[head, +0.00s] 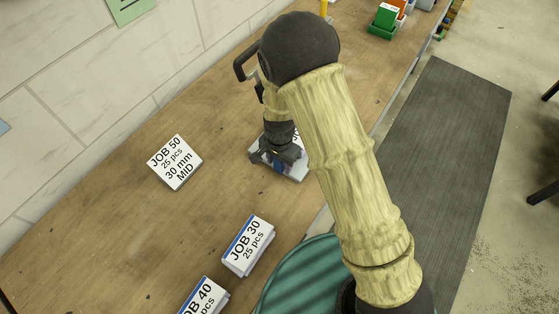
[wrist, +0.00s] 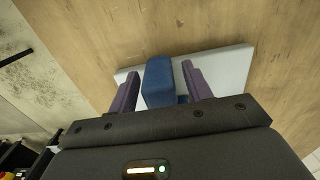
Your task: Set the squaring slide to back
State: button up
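A blue block (wrist: 159,80), which looks like the squaring slide's handle, stands on a pale grey plate (wrist: 225,70) on the bench. In the head view the plate (head: 297,174) shows beneath my gripper (head: 274,160), and only a bit of blue is visible there. In the wrist view the two purple fingers of my gripper (wrist: 160,75) are on either side of the blue block, with a narrow gap showing on each side. The gripper looks open around the block. My arm and gripper hide much of the device, and no position marks can be read.
A card (head: 174,162) reading "JOB 50, 25 pcs, 30 mm, MID" lies left on the wooden bench (head: 110,215). Stacks marked JOB 30 (head: 247,246) and JOB 40 (head: 204,297) lie at the front. A green bin (head: 382,22) stands at the far end.

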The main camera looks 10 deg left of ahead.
grip_shut()
jog(key=s, duration=0.1)
jog(key=s+a, duration=0.1)
jog(key=s, duration=0.1)
jog(key=s+a, duration=0.1)
jog(key=shift+s+p, duration=0.35)
jog(key=shift+w, duration=0.1)
jog(key=shift+o, duration=0.6)
grip_release()
notch_tip(320, 180, up, 17)
jog(key=b, duration=0.1)
jog(key=shift+r, duration=0.2)
